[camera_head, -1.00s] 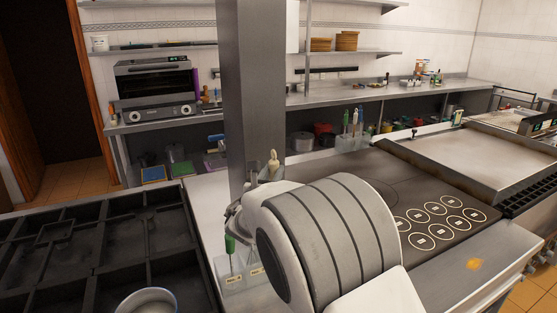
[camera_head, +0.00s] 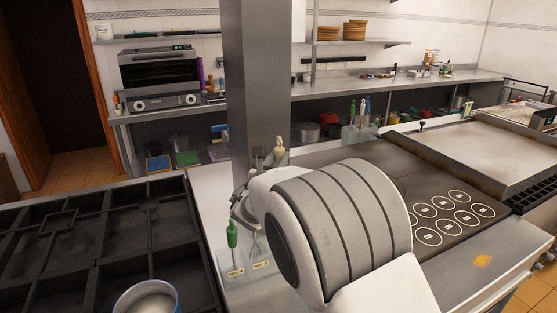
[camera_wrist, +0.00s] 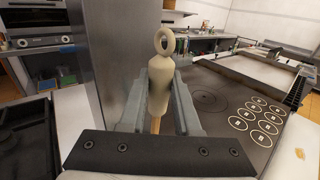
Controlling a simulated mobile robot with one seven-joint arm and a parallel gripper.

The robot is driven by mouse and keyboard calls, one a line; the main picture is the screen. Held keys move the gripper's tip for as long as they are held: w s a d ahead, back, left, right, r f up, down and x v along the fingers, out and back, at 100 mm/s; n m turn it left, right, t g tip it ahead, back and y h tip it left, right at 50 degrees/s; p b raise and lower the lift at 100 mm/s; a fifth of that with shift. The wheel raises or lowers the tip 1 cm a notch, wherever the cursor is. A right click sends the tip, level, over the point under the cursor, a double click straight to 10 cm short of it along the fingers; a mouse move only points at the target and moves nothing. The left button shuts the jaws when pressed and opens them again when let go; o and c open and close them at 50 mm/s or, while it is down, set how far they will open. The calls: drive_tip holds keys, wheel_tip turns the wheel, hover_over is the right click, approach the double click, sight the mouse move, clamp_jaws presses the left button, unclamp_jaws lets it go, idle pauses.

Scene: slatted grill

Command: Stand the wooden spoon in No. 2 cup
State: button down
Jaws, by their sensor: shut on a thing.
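My gripper (camera_wrist: 160,88) is shut on the cream handle of the wooden spoon (camera_wrist: 160,72) in the wrist view. The handle is upright with a ring on top, and a strip of brown shaft shows below it. The spoon's lower end is hidden. In the head view only the spoon's cream top (camera_head: 279,148) shows, beside the grey column; my arm hides the jaws. Two clear cups with small labels stand on the counter left of my arm: one cup (camera_head: 235,274) holds a green-handled utensil (camera_head: 232,234), the other cup (camera_head: 261,264) is partly covered. I cannot read the labels.
The grey column (camera_head: 255,80) rises close to the spoon. A dark slatted grill (camera_head: 60,235) with a pot (camera_head: 147,298) lies at left. A hob (camera_head: 440,210) lies at right. Another holder with utensils (camera_head: 360,131) stands farther back.

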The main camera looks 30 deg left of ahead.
drive_tip(key=shift+f, duration=0.15)
drive_tip(key=shift+f+b, duration=8)
drive_tip(key=shift+f, duration=0.25)
drive_tip(key=shift+f+b, duration=0.7)
drive_tip(key=shift+b, duration=0.05)
drive_tip(key=c, duration=0.5)
unclamp_jaws()
drive_tip(key=shift+c, duration=0.2)
drive_tip(key=shift+s, duration=0.1)
drive_tip(key=v, duration=1.7)
drive_tip(key=shift+s+b, duration=0.15)
drive_tip(key=shift+b, duration=0.2)
